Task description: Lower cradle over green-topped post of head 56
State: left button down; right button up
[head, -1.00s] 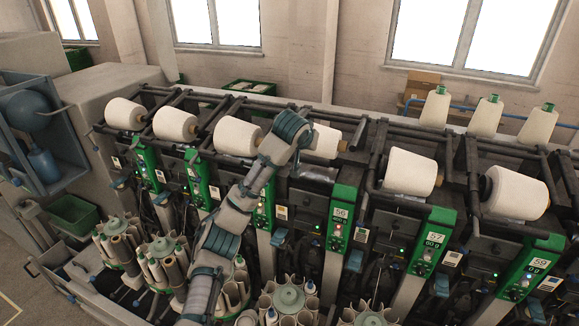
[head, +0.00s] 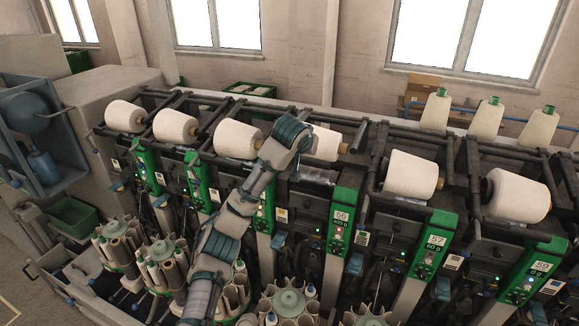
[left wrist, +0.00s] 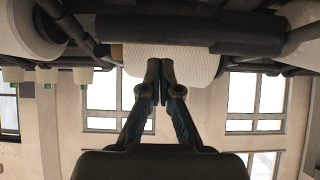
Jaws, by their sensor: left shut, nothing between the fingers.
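In the head view my left wrist covers my left gripper. In the left wrist view my left gripper (left wrist: 159,66) is shut and empty. Its fingertips overlap the white cone (left wrist: 190,65), just below a dark cradle bar (left wrist: 200,32) in the picture; I cannot tell whether they touch. My right gripper is not in view.
Cones in neighbouring cradles flank this one, such as the cone at head 57 (head: 410,175). Spindle magazines (head: 288,300) stand along the front. Finished cones (head: 487,118) stand on the back ledge. A blue-grey frame (head: 40,130) is at far left.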

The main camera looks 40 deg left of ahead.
aim_at(309, 163)
pick_arm(q)
jog(key=shift+a, duration=0.15)
jog(key=shift+f, duration=0.15)
jog(key=shift+d+f+b, duration=0.2)
jog(key=shift+f+b, duration=0.35)
jog(key=shift+f, duration=0.2)
jog(key=shift+a+f+b, duration=0.15)
jog(key=shift+f+b, duration=0.85)
jog(key=shift+f, duration=0.8)
jog(key=s+d+r+p, duration=0.1)
jog(key=s+r+p, duration=0.3)
jog(key=r, duration=0.3)
